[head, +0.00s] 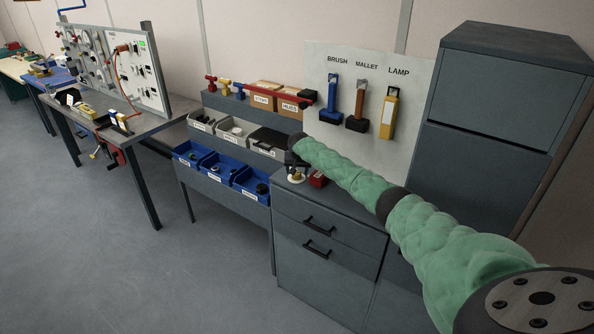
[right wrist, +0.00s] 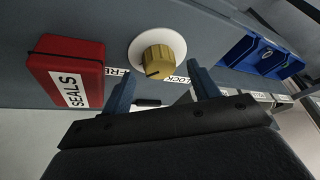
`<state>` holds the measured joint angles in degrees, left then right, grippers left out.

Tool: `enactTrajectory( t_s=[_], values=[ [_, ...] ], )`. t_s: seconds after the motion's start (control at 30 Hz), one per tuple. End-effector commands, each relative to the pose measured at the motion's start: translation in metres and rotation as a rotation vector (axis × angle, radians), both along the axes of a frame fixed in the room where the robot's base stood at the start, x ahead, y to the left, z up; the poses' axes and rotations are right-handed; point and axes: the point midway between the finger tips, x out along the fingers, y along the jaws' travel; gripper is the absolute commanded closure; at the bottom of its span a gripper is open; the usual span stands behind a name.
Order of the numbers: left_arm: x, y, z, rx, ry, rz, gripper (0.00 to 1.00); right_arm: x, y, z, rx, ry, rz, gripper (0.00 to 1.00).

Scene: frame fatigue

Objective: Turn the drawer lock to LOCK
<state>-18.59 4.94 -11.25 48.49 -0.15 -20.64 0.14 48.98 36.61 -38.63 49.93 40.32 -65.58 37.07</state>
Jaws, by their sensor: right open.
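The drawer lock is a yellow ribbed knob (right wrist: 157,62) on a round white plate (right wrist: 176,42). It sits on top of the grey drawer cabinet (head: 326,232). FREE and LOCK labels flank the knob, each partly hidden by a finger. A dark mark shows on the knob, but I cannot tell exactly where it points. My right gripper (right wrist: 162,84) is open, with its fingertips apart just short of the knob and to either side of it in the picture. It holds nothing. In the head view my right gripper (head: 292,160) is over the knob. My left gripper is not in view.
A red SEALS box (right wrist: 68,70) stands close beside the knob. Blue bins (head: 220,172) and grey bins line the rack to the left. A board with a brush, mallet and lamp (head: 391,112) stands behind. A tall grey cabinet (head: 480,110) is at the right.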

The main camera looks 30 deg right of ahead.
Motion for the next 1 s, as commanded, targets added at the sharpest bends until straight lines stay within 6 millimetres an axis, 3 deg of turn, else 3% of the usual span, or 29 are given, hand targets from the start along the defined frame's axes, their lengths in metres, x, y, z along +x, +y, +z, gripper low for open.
enactTrajectory(
  t_s=[0.2,0.53,0.77,1.0],
  values=[
    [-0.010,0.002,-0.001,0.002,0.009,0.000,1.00,0.003,-0.003,-0.012,-0.001,0.002,-0.002,0.40],
    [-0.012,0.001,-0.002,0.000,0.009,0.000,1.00,0.004,-0.003,-0.014,-0.001,0.001,0.000,0.40],
    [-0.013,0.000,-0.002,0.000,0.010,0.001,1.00,0.004,-0.003,-0.014,-0.002,0.001,-0.001,0.84],
    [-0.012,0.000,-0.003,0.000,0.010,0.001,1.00,0.004,-0.003,-0.015,-0.001,0.001,0.014,0.84]
  ],
)
